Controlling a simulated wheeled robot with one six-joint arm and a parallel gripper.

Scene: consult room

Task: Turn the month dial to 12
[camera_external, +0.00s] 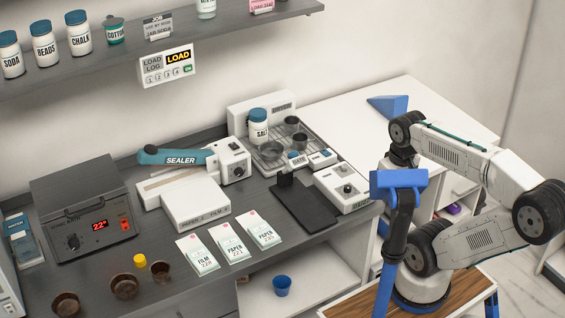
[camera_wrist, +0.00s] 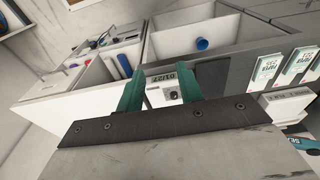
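A white box (camera_external: 342,186) with a small black dial (camera_external: 347,188) stands at the right end of the grey desk. I cannot tell whether the fingers are above or level with the dial. In the external view, the fingers cannot be made out. The dial's setting cannot be read.
A black pad (camera_external: 306,207) lies left of the box, and a wire rack (camera_external: 270,160) with cups and a salt jar (camera_external: 258,126) stands behind. The sealer (camera_external: 175,156) and several cards are further left. A blue cup (camera_external: 282,286) sits on the shelf below.

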